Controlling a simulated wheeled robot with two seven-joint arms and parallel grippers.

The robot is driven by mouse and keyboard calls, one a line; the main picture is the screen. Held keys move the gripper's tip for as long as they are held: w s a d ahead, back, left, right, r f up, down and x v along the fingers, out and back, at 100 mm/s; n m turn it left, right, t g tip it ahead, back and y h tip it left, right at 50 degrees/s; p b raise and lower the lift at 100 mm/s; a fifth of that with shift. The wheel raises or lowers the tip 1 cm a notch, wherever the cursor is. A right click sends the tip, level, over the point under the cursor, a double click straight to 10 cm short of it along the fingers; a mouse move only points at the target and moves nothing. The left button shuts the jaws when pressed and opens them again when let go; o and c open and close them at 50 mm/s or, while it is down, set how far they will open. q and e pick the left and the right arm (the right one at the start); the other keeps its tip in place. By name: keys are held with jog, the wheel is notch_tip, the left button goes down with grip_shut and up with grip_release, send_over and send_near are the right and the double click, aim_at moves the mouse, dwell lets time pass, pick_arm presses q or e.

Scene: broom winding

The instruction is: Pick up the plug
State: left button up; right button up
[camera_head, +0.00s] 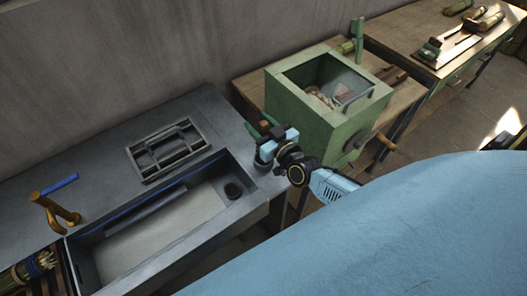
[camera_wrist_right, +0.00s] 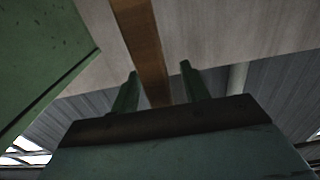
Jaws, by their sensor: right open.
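A small dark round piece, which looks like the plug (camera_head: 233,190), sits at the right end of the sink basin (camera_head: 150,232). My right gripper (camera_head: 258,126) is beyond the basin's right end, between the sink and the green box, apart from the plug. In the right wrist view, its two green fingers (camera_wrist_right: 159,70) stand apart. A brown wooden bar (camera_wrist_right: 138,35) shows between and beyond them; I cannot tell its depth. The plug is not seen in the right wrist view. My left gripper is not in view.
A green open-topped box (camera_head: 298,112) with a handle stands right of my gripper. A metal rack (camera_head: 167,150) lies on the sink counter. A brass tap (camera_head: 58,210) and a blue stick (camera_head: 60,184) are at left. A workbench (camera_head: 405,45) is at far right.

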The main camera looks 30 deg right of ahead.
jog(key=shift+c, duration=0.2)
grip_shut()
jog(key=shift+w+r, duration=0.1)
